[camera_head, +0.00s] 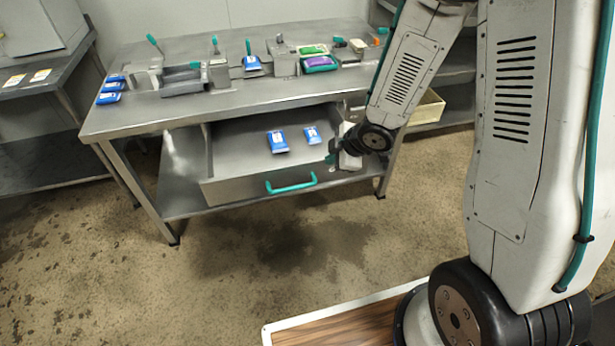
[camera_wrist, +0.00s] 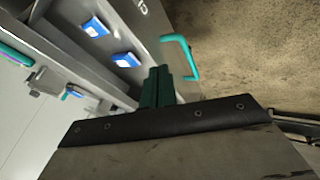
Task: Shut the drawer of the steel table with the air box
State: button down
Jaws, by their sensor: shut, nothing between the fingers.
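The steel table (camera_head: 240,101) stands ahead with its drawer (camera_head: 233,190) pulled out toward me. The drawer has a teal handle (camera_head: 291,184) on its front. Two blue-and-white packets (camera_head: 278,141) lie inside it. My gripper (camera_head: 331,159) is at the drawer's right end, its teal fingers shut and empty. In the wrist view the shut fingers (camera_wrist: 158,86) point toward the drawer front, with the handle (camera_wrist: 184,58) just beyond and to the right. I cannot tell whether the fingers touch the drawer. I cannot tell which item on the table is the air box.
The tabletop holds blue packets (camera_head: 109,92), grey trays and boxes, and a tray with a purple item (camera_head: 320,62). A side table (camera_head: 40,75) stands at the left and a shelf at the right. The floor (camera_head: 280,250) before the drawer is clear.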

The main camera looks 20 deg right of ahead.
notch_tip(320, 180, down, 2)
jog(key=a+n+y, duration=0.1)
jog(key=a, duration=0.1)
send_near(299, 180)
jog(key=x, duration=0.5)
jog(key=shift+d+f, duration=0.1)
jog(key=shift+w, duration=0.1)
